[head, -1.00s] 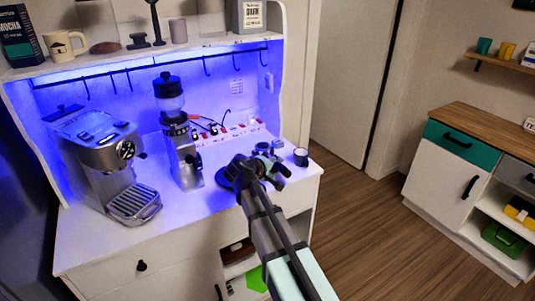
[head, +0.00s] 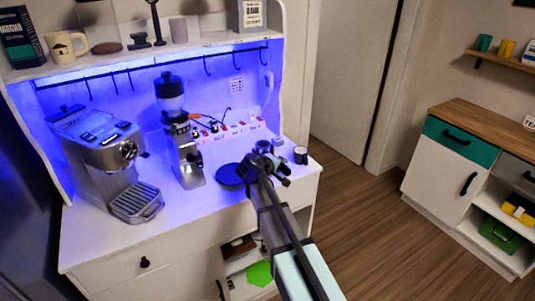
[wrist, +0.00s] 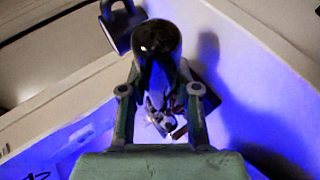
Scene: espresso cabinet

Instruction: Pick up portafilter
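My gripper (head: 268,166) is over the right end of the white cabinet top, just right of a round black disc. A small metal and dark item (head: 263,147), perhaps the portafilter, shows at the gripper's far side, partly hidden by it. In the wrist view the two fingers (wrist: 160,80) stand apart. A dark, shiny, rounded cylinder (wrist: 157,40), perhaps the portafilter's handle, shows between and beyond them. I cannot tell whether the fingers touch it.
The black disc (head: 230,176) lies left of my gripper. A small dark cup (head: 300,154) stands close on the right, near the counter edge. The grinder (head: 181,140) and espresso machine (head: 108,165) stand to the left. A power strip (head: 228,132) lies behind.

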